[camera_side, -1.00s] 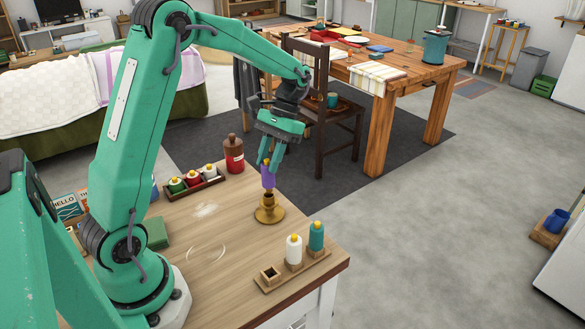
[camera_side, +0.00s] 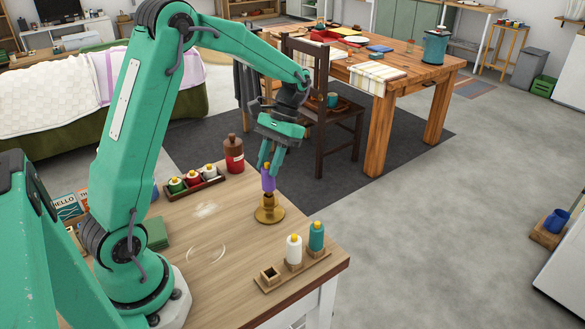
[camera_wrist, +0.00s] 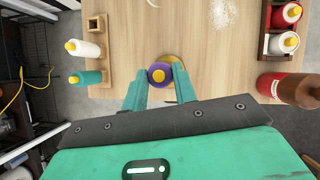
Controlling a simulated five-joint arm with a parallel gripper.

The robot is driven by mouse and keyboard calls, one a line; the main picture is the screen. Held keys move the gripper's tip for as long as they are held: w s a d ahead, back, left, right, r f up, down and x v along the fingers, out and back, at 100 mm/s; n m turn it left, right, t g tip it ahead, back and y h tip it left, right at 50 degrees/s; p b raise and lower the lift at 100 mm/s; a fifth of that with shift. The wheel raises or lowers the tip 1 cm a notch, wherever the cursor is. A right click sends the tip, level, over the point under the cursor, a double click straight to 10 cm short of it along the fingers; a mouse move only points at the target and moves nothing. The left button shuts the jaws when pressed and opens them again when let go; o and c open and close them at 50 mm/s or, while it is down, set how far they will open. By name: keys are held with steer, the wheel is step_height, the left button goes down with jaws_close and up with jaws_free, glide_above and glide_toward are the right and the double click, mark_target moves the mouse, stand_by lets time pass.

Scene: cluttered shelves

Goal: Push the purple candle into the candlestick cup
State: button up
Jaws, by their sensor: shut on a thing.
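The purple candle (camera_side: 268,180) with a yellow tip stands upright at the top of the brass candlestick (camera_side: 269,214) on the wooden table. My gripper (camera_side: 268,168) is above it, its teal fingers shut on the candle's upper part. The candle's lower end meets the candlestick's cup; how deep it sits in the cup I cannot tell. In the wrist view the candle (camera_wrist: 160,76) is seen from above between the fingertips (camera_wrist: 160,82). It hides most of the candlestick, whose brass base (camera_wrist: 173,58) shows behind it.
A wooden holder (camera_side: 268,273) with a white bottle (camera_side: 293,250) and a teal bottle (camera_side: 316,237) stands near the front right edge. A red bottle (camera_side: 234,157) and a tray of small bottles (camera_side: 197,183) stand at the back.

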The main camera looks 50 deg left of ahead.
steer(key=shift+f, duration=1.15)
steer(key=shift+c, duration=0.5)
stand_by(0.4)
steer(key=o, duration=1.1)
steer(key=shift+r, duration=0.1)
steer(key=shift+v, duration=3.85)
steer(key=shift+r, duration=0.1)
